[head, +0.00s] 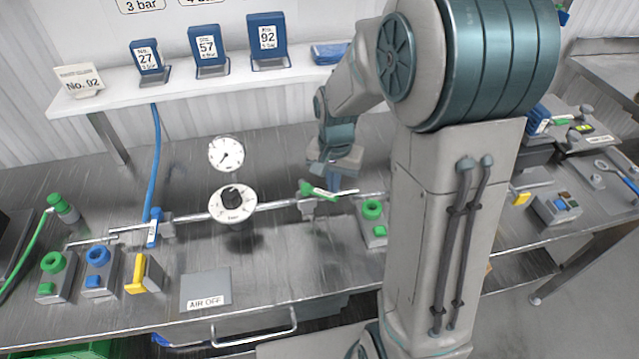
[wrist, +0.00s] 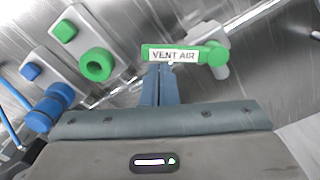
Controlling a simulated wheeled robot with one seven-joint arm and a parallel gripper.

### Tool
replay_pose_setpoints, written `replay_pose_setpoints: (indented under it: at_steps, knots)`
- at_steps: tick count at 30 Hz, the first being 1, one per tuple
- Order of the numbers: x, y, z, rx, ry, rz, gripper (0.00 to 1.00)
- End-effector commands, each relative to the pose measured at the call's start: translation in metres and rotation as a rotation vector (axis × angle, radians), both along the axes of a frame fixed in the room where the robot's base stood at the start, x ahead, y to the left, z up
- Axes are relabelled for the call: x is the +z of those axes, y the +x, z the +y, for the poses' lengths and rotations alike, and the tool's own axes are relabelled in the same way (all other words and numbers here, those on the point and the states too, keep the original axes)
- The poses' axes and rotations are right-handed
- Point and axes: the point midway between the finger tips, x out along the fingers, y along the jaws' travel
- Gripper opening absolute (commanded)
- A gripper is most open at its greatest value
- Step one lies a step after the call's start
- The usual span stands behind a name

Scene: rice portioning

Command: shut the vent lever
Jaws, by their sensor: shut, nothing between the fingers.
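The vent lever (wrist: 151,53) is green with a white "VENT AIR" label. In the wrist view its round pivot is at the right and its handle points left. In the head view the lever (head: 306,187) sits on the metal pipe, its handle pointing right, at a slight angle to the pipe. My gripper (wrist: 160,68) is shut and empty, its fingertips right at the handle's edge beside the label. I cannot tell whether they touch. In the head view my gripper (head: 335,172) hangs just above and behind the lever, partly hiding it.
A block with a green ring (head: 372,209) stands right of the lever. A dial regulator (head: 233,203) and a round gauge (head: 226,154) are to the left. A blue lever (head: 153,233) is farther left. An "AIR OFF" plate (head: 206,289) lies in front. A shelf (head: 190,91) runs behind.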

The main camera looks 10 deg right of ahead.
Motion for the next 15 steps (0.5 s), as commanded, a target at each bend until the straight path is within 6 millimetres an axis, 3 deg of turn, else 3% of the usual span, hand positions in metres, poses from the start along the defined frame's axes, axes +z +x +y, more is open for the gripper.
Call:
replay_pose_setpoints:
  at_steps: [4,15]
  knots:
    - [-0.0007,-0.0104,0.0037,0.001,0.0,0.001,0.0]
    - [-0.0002,-0.0122,0.0051,0.0,0.0,0.0,0.0]
